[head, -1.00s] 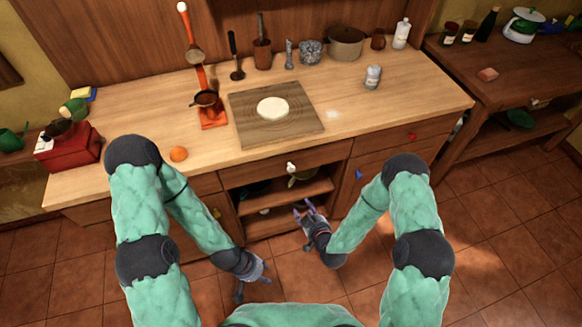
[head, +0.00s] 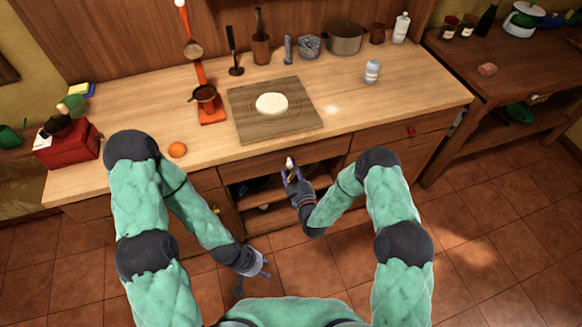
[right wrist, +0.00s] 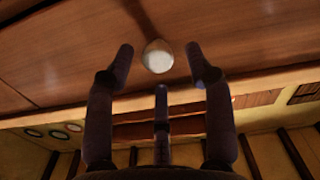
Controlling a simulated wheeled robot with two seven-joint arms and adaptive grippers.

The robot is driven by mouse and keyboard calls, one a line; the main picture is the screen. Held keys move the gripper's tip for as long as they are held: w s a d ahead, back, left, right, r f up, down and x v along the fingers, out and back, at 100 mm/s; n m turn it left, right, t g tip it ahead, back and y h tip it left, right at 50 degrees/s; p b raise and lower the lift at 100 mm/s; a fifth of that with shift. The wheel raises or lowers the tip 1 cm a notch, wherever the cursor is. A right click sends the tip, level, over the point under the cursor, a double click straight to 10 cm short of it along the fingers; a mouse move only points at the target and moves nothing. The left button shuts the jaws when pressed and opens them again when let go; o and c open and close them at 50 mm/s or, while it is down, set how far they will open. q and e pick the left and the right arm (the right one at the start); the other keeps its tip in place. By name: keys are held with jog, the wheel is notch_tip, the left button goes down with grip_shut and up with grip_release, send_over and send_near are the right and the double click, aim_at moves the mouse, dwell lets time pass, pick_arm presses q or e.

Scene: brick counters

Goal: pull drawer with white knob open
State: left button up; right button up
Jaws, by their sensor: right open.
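The white knob (head: 290,161) sits on the front of a wooden drawer (head: 262,170) just under the counter top, in the middle of the head view. The drawer looks shut. My right gripper (head: 291,172) is at the knob with its fingers open and pointing at it. In the right wrist view the knob (right wrist: 158,57) lies between the tips of the open fingers (right wrist: 160,62), with a gap visible on both sides. My left gripper (head: 262,268) hangs low, away from the cabinet, over the floor; its finger opening is too small to judge.
Open shelves (head: 262,208) lie below the drawer. A drawer with a red knob (head: 411,131) is to the right. The counter holds a cutting board with dough (head: 271,104), an orange (head: 177,150) and a red box (head: 67,150). The tiled floor is clear.

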pick_arm(q)
jog(key=shift+f, duration=0.2)
pick_arm(e)
jog(key=shift+x, duration=1.05)
grip_shut()
